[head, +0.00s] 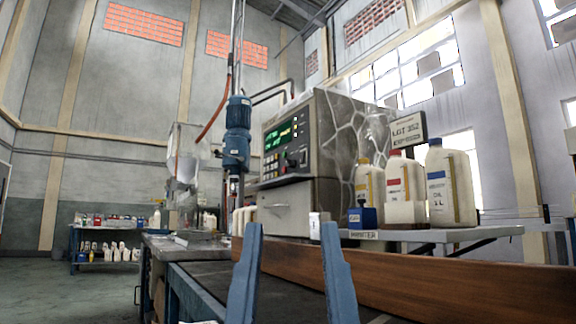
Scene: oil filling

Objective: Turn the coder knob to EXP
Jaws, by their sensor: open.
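The coder (340,125) is a grey box on the bench right of centre, with a green-lit display, small coloured buttons and a pale drawer front below. A small dark round shape on the right of its panel (302,157) looks like the knob. Its pointer and labels are too small to read. My gripper (290,232) is at the bottom centre, its two blue fingers apart and nothing visible between them. It appears in front of and below the coder, apart from the knob.
A brown wooden rail (420,290) runs along the bench to the right. White bottles (450,183) with coloured labels stand right of the coder, below a sign (408,130) reading LOT 352. A blue motor (237,135) on a pole stands to the left. Open floor (60,300) lies at left.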

